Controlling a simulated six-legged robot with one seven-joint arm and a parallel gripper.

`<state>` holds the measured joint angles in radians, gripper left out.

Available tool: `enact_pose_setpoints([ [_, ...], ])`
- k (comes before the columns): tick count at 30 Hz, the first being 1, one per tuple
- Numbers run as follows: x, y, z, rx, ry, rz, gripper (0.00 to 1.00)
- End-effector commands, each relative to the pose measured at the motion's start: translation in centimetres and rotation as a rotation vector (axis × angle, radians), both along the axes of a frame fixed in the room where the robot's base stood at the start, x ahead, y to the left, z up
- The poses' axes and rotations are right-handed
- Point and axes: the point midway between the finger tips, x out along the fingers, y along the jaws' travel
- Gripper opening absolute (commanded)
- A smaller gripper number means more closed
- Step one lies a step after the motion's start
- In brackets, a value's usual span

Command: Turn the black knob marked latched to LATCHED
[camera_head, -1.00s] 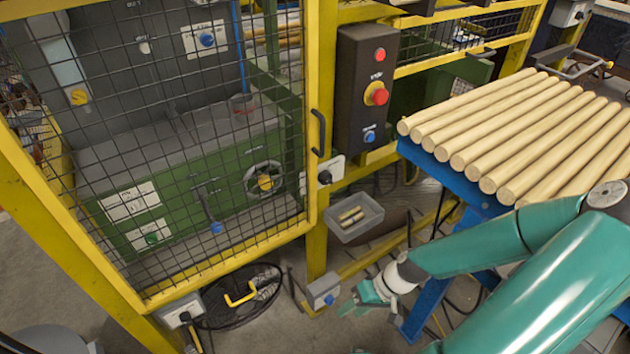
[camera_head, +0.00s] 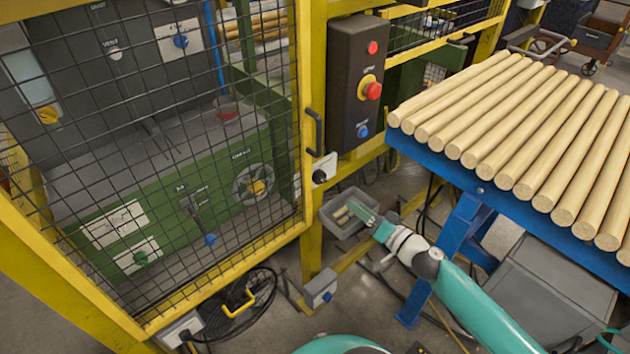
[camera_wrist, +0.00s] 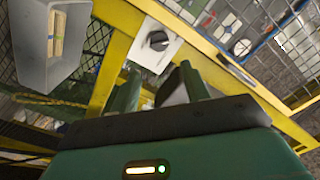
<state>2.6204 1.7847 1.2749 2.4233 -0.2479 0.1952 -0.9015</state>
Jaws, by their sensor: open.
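A black knob (camera_head: 320,176) sits on a white plate on the yellow post beside the mesh door; its lettering is too small to read. The knob also shows in the wrist view (camera_wrist: 158,41), upper middle, on its tilted white plate. My gripper (camera_head: 363,211) is open and empty, below and right of the knob in the head view, over the grey bin. In the wrist view its two green fingers (camera_wrist: 160,90) stand apart, short of the plate and not touching the knob.
The grey bin (camera_head: 326,222) with wooden pieces hangs near my gripper; it also shows in the wrist view (camera_wrist: 83,62). A black control box (camera_head: 345,130) with buttons is above. A blue table (camera_head: 480,189) bears wooden rods at right. A black door handle (camera_head: 314,130) is close to the knob.

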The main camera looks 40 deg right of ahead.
Motion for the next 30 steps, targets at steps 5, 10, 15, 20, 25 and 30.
enact_pose_setpoints([
  [5,0.3,-0.4,0.2,-0.003,-0.008,-0.011,0.46],
  [10,2.4,-0.2,0.2,-0.002,-0.006,-0.006,0.46],
  [15,5.2,0.0,0.2,-0.002,-0.006,-0.004,0.46],
  [20,7.9,0.1,0.2,-0.003,-0.006,-0.003,0.46],
  [25,10.7,0.3,0.1,0.0,-0.006,-0.001,0.46],
  [30,12.8,0.4,0.2,-0.002,-0.005,-0.004,0.46],
])
